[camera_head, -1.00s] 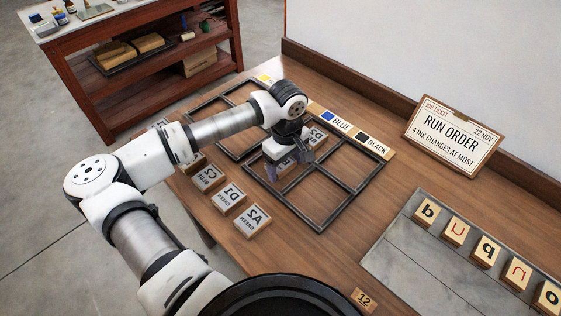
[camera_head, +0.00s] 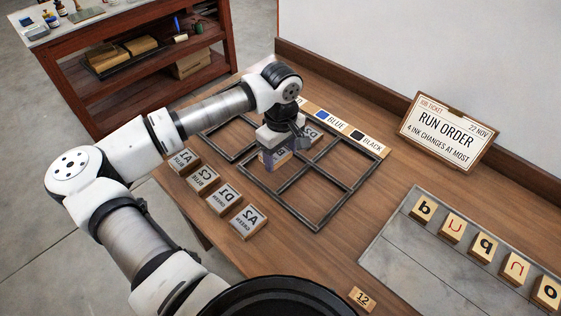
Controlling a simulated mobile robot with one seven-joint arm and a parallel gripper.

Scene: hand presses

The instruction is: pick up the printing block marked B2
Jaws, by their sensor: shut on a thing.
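My gripper (camera_head: 286,143) is shut on a pale block (camera_head: 275,158) above the dark frame (camera_head: 318,224). The mark on this block is too small and too covered by the fingers to read, so I cannot tell whether it is B2. Another block (camera_head: 311,134), seemingly marked D2, sits in a far compartment just behind my gripper. A row of blocks stands left of the frame: A1 (camera_head: 183,161), C2 (camera_head: 203,178), D1 (camera_head: 223,199) and A2 (camera_head: 248,221). No mark B2 is readable in view.
A strip with blue and black ink labels (camera_head: 345,127) lies along the frame's far side. A run order ticket (camera_head: 448,131) stands at the back right. A grey slab (camera_head: 400,255) bears several letter blocks. The frame's near compartments are empty.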

